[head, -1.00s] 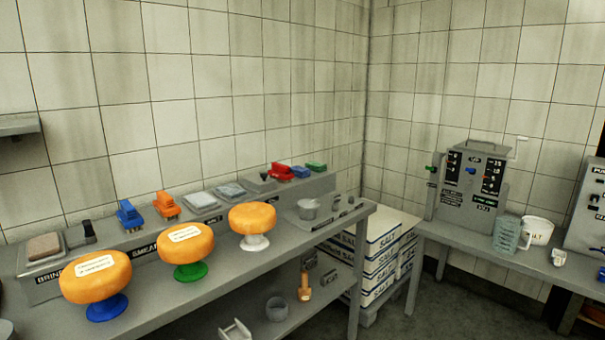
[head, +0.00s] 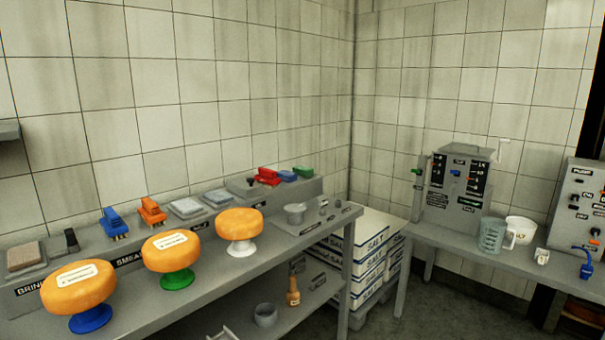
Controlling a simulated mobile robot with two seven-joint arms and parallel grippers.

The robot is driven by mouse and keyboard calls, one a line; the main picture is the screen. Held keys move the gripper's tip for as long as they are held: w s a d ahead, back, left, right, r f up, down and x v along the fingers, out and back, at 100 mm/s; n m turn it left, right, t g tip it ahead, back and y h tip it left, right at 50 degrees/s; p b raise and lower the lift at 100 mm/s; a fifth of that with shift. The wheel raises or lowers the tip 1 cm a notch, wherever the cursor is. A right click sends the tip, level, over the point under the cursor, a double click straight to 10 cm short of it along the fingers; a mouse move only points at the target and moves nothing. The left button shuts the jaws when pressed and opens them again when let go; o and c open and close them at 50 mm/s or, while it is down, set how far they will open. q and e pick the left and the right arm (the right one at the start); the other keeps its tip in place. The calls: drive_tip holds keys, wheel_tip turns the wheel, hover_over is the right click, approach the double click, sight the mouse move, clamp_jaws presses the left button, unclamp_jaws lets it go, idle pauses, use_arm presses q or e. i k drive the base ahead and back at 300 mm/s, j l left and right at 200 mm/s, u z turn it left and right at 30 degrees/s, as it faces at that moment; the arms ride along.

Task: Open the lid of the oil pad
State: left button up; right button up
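On the raised back ledge of the left bench, a low grey box with a small dark knob (head: 250,184) sits left of the red brush; it may be the lidded oil pad, but I see no readable "oil" label. Two light grey pads in trays, one on the left (head: 187,207) and one on the right (head: 219,196), lie to its left. A brownish pad (head: 25,256) lies at the ledge's far left end. Neither of my grippers is in view.
Orange cheese wheels stand on blue (head: 90,318), green (head: 177,280) and white (head: 240,247) stands in front of the ledge. Brushes (head: 113,222) sit along the ledge. Salt boxes (head: 370,250) fill the corner. A second bench (head: 470,262) with a grey machine (head: 457,187) stands right.

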sight(245, 187)
drive_tip(key=i+l+u, duration=0.35)
drive_tip(key=i, duration=0.15)
drive_tip(key=i+l+u, duration=0.35)
drive_tip(key=i+l, duration=0.1)
drive_tip(key=l, duration=0.05)
